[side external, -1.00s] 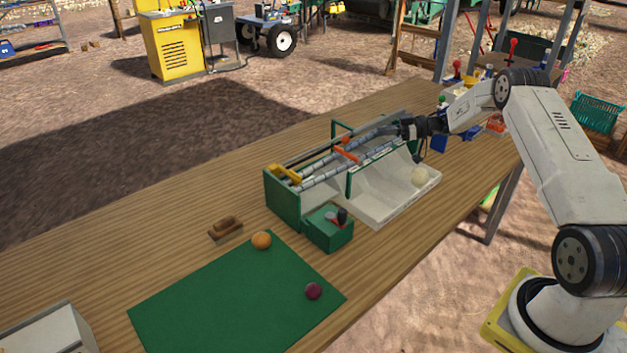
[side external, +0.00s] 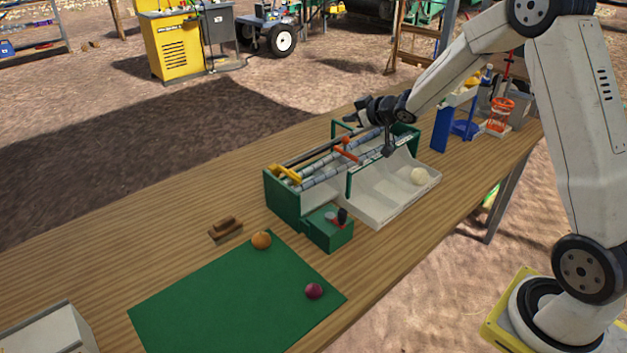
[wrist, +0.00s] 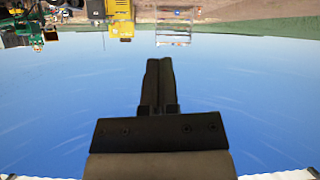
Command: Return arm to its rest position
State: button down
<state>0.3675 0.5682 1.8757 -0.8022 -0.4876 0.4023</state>
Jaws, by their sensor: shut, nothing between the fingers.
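My gripper (side external: 358,118) is up above the far end of the green onion elevator (side external: 283,203), clear of it and pointing left. In the wrist view, the two dark fingers (wrist: 158,80) lie together with nothing between them. The elevator has grey rollers, a yellow piece (side external: 286,173) and a red-orange piece (side external: 345,150). A white onion (side external: 418,176) lies in the pale tray (side external: 385,207) at its right side. An orange-brown onion (side external: 261,240) and a dark red onion (side external: 314,291) lie on the green mat (side external: 220,305).
A green box with a lever (side external: 330,228) stands at the elevator's near end. A wooden brush-like block (side external: 226,229) lies left of it. Blue (side external: 440,130) and orange (side external: 498,115) holders stand at the table's far right. The wooden table's left side (side external: 120,235) is mostly clear.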

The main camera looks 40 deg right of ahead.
jog(key=s+a+f+g, duration=0.1)
jog(key=s+a+g, duration=0.2)
jog(key=s, duration=0.6)
jog(key=s+a+f+m+g, duration=0.1)
jog(key=s+a+f+g, duration=0.1)
jog(key=s+a, duration=0.5)
jog(key=s+a+f+m+g, duration=0.1)
jog(key=s+a+g, duration=0.3)
jog(key=s, duration=0.8)
jog(key=shift+s+a+f+g, duration=0.15)
jog(key=shift+a+f+g, duration=0.25)
jog(key=shift+a+f, duration=0.2)
